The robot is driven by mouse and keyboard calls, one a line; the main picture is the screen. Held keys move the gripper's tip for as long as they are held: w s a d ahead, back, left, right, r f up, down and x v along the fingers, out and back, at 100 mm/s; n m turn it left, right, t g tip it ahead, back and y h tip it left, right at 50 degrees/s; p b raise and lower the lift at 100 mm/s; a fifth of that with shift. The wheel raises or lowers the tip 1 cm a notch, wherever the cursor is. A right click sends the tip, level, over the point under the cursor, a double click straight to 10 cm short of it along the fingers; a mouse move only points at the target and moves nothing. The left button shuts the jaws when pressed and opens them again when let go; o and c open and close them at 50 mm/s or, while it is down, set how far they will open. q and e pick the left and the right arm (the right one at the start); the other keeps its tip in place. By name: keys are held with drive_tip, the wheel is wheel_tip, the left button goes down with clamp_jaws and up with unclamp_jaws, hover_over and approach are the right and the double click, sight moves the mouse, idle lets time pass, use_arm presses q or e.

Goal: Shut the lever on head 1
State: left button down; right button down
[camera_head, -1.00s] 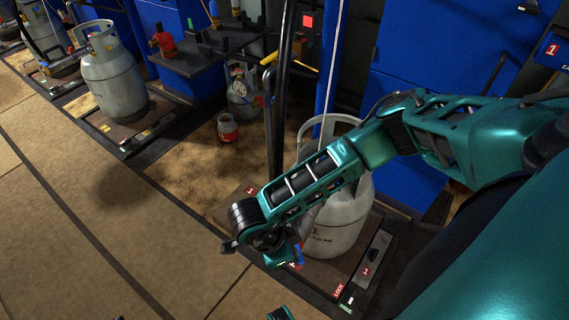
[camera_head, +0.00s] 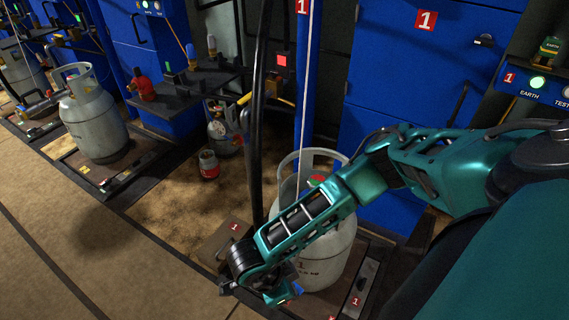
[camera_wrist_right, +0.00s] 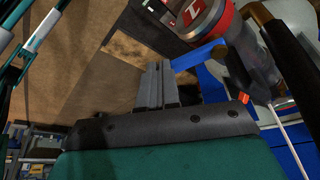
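Head 1 seems to be the red-and-grey fitting marked 1 (camera_wrist_right: 208,14) at the top of the right wrist view. A dark piece with an orange tip (camera_wrist_right: 243,97) lies below it; I cannot tell whether this is the lever. In the head view, the grey gas cylinder (camera_head: 325,262) stands upright at station 1, partly behind my right arm, with a small red and green part (camera_head: 317,180) at its top. My right gripper's two grey fingers (camera_wrist_right: 163,84) are together and appear empty, left of and below the fitting. My left gripper is not in view.
A dark upright post (camera_head: 257,110) and hose stand left of the cylinder. A blue cabinet marked 1 (camera_head: 400,75) is behind, with a lit green EARTH light (camera_head: 537,82) at right. Another cylinder (camera_head: 92,125) stands at left. The brown floor (camera_head: 110,265) at front left is clear.

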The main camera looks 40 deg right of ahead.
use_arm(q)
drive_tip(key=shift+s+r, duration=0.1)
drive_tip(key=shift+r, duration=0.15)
use_arm(e)
drive_tip(key=shift+s+d, duration=0.2)
drive_tip(key=shift+d, duration=0.25)
use_arm(q)
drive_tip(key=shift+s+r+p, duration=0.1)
drive_tip(key=shift+p, duration=0.3)
use_arm(e)
drive_tip(key=shift+d, duration=0.3)
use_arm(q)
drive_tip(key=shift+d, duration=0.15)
use_arm(e)
drive_tip(key=shift+w, duration=0.15)
use_arm(q)
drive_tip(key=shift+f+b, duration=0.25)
drive_tip(key=shift+b, duration=0.05)
use_arm(e)
drive_tip(key=shift+w, duration=0.8)
drive_tip(key=shift+a, duration=0.1)
